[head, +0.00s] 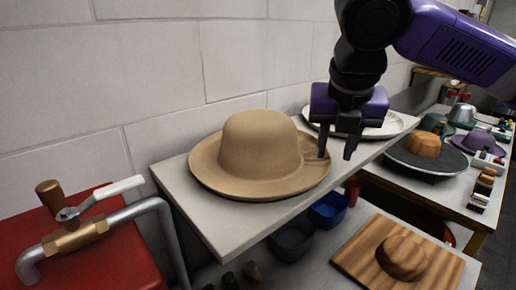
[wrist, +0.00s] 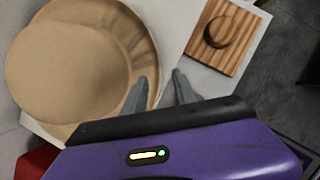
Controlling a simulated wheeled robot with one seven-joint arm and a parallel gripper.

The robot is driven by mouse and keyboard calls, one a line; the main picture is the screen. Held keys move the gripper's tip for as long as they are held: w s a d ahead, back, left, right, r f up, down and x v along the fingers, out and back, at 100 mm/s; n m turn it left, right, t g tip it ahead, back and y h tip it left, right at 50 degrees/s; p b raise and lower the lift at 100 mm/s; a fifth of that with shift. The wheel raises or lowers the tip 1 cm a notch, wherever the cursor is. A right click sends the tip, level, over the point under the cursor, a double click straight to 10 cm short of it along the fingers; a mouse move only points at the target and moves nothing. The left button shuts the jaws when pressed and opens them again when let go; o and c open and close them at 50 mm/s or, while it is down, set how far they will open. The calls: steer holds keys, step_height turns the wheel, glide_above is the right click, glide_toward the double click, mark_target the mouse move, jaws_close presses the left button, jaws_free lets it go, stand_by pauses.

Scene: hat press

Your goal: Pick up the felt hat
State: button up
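The tan felt hat (head: 259,150) sits brim down, crown up, on a pale raised shelf in the head view. Its crown and wide brim fill the upper left of the wrist view (wrist: 70,65). My gripper (head: 337,153) hangs at the right side of the hat, fingers pointing down and spread apart. In the wrist view my two fingertips (wrist: 161,78) are apart, with one finger over or beside the brim edge and the other clear of it. I cannot tell whether either finger touches the brim.
The shelf (head: 222,222) has a pale oval dish (head: 392,124) behind my gripper. A wooden block (head: 402,257) lies on the lower surface at the right. A pipe with a white-handled valve (head: 112,188) stands at the left.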

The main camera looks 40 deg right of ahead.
mark_target(330, 164)
steer(key=shift+p+x, duration=0.35)
steer(key=shift+x, duration=1.65)
steer(key=shift+a, duration=0.15)
jaws_close()
